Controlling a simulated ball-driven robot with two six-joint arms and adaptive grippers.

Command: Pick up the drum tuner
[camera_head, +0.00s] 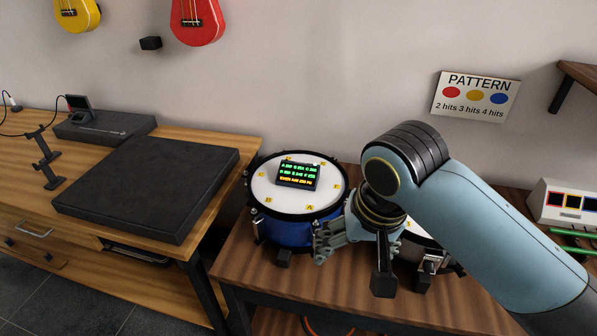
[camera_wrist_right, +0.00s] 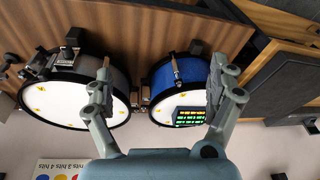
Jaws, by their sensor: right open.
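The drum tuner, a small dark box with lines of green and yellow text on its screen (camera_head: 298,176), lies on the white head of the blue drum (camera_head: 287,236). In the right wrist view the tuner (camera_wrist_right: 190,112) shows at the lower part of the blue drum (camera_wrist_right: 186,72), close to the right-hand finger. My right gripper (camera_head: 330,238) is open and empty in the head view, to the right of and nearer than the tuner, beside the blue drum. Its spread fingers also show in the right wrist view (camera_wrist_right: 163,88). My left gripper is not in view.
A second drum (camera_wrist_right: 85,90) stands beside the blue one, largely hidden by my right arm in the head view. Both stand on a wooden table (camera_head: 258,285). A workbench with a dark pad (camera_head: 150,185) is at left. A pattern sign (camera_head: 476,97) hangs behind.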

